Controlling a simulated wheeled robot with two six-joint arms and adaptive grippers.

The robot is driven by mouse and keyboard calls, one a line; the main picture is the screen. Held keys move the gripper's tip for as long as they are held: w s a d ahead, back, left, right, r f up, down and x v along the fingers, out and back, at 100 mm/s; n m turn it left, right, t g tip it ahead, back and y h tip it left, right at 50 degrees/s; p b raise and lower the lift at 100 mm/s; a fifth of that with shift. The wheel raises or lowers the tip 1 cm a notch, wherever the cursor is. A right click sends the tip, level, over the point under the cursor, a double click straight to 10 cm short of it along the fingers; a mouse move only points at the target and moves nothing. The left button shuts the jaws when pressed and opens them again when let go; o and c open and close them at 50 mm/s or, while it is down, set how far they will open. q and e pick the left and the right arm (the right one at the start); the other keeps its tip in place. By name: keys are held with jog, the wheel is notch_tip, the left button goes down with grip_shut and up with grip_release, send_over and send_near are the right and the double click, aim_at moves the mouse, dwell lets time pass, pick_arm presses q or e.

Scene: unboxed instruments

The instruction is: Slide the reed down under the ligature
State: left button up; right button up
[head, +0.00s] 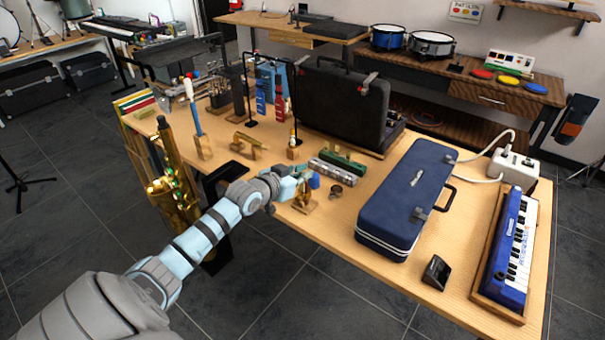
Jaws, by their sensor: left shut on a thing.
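My left gripper (303,177) reaches over the front edge of the table from the left. It is shut at the top of a small wooden stand (304,206) with a brass-coloured piece on it, where the mouthpiece and ligature seem to be. The thing in its fingers appears to be the reed, but it is mostly hidden and too small to make out. I cannot tell how the reed sits against the ligature. A small blue part shows beside the fingertips. My right gripper is not in view.
A small dark round item (336,191) lies just right of the stand. Behind are a silver harmonica (331,170) and a green one (343,160). A blue case (407,200) stands to the right, a saxophone (177,195) to the left. An open black case (340,105) is behind.

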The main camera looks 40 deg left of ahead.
pick_arm(q)
jog(key=shift+f+b, duration=0.3)
jog(key=shift+f, duration=0.1)
dwell(0.5)
jog(key=shift+r+p, duration=0.2)
jog(key=shift+p, duration=0.15)
dwell(0.4)
dwell(0.6)
jog(key=shift+f, duration=0.2)
dwell(0.4)
jog(key=shift+r+p, duration=0.2)
jog(key=shift+p, duration=0.3)
dwell(0.6)
jog(key=shift+f, duration=0.25)
jog(key=shift+o, duration=1.3)
jog(key=shift+d, duration=0.1)
